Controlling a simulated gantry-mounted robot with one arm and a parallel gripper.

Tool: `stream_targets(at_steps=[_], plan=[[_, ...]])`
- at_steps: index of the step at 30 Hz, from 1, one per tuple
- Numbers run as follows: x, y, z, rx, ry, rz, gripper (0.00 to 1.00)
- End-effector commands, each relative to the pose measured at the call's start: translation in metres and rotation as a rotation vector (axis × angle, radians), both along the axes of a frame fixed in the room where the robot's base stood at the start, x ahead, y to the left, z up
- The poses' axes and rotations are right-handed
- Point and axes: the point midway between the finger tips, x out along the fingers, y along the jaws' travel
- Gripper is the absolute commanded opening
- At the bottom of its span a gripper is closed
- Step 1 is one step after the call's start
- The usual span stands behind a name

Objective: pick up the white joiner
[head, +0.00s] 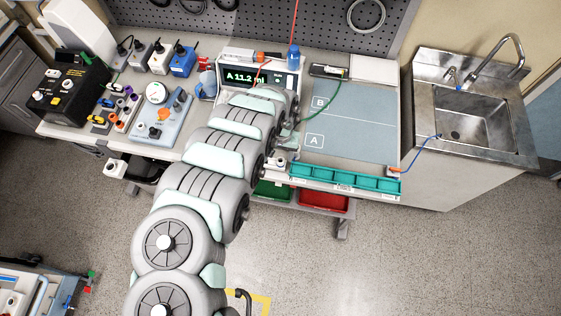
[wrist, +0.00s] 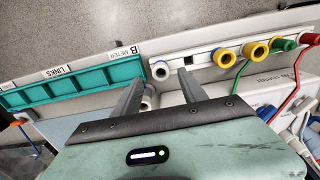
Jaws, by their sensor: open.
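In the wrist view a white joiner (wrist: 160,71), a short round piece with a dark hole in its end, sits at the left end of a pale rail. A second whitish round piece (wrist: 148,102) shows just below it, partly behind a finger; I cannot tell what it is. My gripper (wrist: 163,77) is open, with one grey finger to the left of the white joiner and the other to its right. Nothing is visibly held between them. In the head view my arm hides most of the gripper and this part of the rail.
A teal compartment tray (wrist: 75,81) lies to the left. Red and green cables run at the right.

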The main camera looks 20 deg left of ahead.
Motion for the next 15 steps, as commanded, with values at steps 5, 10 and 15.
stream_targets(at_steps=[5,10,15], plan=[[0.001,-0.001,-0.011,-0.002,-0.001,0.000,0.50],[0.002,-0.001,-0.027,-0.002,-0.004,-0.001,0.50],[0.001,0.000,-0.042,-0.004,-0.001,0.000,0.50]])
